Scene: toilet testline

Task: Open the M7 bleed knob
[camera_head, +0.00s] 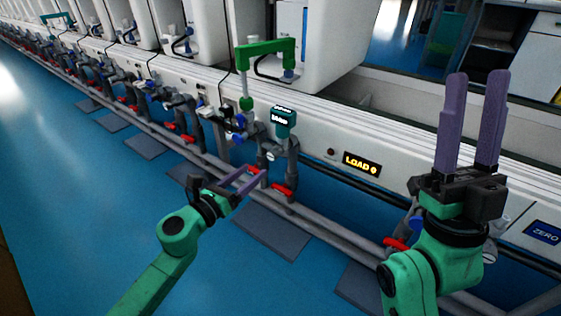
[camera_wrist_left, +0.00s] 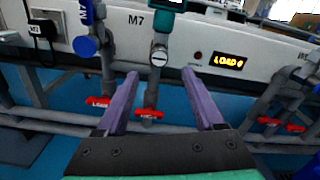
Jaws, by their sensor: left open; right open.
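A blue knob (camera_wrist_left: 85,46) is left of the label. Red handles (camera_wrist_left: 148,113) (camera_wrist_left: 97,102) sit lower. I cannot tell which part is the bleed knob. My left gripper (camera_head: 253,171) is open and empty, its purple fingers pointing at the M7 pipework. My right gripper (camera_head: 478,75) is open and empty, pointing up.
A teal digital gauge (camera_head: 284,117) stands above the pipe, beside a green clamp arm (camera_head: 265,50). A LOAD display (camera_head: 361,164) is on the panel at right. Grey pipes run low along the line. Dark mats (camera_head: 268,232) lie on the open blue floor (camera_head: 70,190).

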